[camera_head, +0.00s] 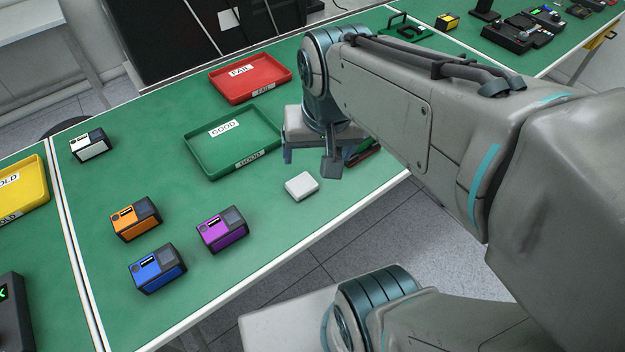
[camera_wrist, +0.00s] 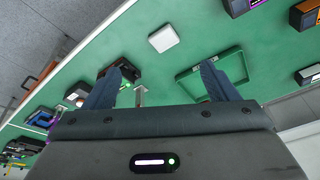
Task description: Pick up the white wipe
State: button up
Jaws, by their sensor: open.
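The white wipe (camera_head: 302,186) is a small, pale, flat square block lying on the green table near its front edge. It also shows in the wrist view (camera_wrist: 163,38), beyond the fingertips and roughly centred between them. My gripper (camera_head: 311,162) is above the table, just behind the wipe in the head view. In the wrist view my gripper (camera_wrist: 163,67) has its two fingers wide apart with nothing held between them. The wipe is fully visible and apart from the fingers.
A green GOOD tray (camera_head: 205,172) is left of my gripper, with a red FAIL tray (camera_head: 286,79) behind it. Orange (camera_head: 136,219), purple (camera_head: 222,230) and blue (camera_head: 157,268) devices stand to the left. A dark object (camera_head: 362,152) is partly hidden behind my gripper.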

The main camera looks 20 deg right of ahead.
jog(key=w+f+m+g+b, duration=0.3)
jog(key=w+f+m+b, duration=0.7)
jog(key=w+m, duration=0.15)
jog(key=b, duration=0.1)
send_over(299, 184)
jog(key=shift+m, duration=0.25)
notch_tip(299, 184, down, 8)
jog(key=shift+w+a, duration=0.15)
jog(key=f, duration=0.5)
jog(key=shift+d+f+b, duration=0.2)
jog(key=shift+f+b, duration=0.1)
jog(key=shift+s, duration=0.2)
jog(key=c, duration=1.1)
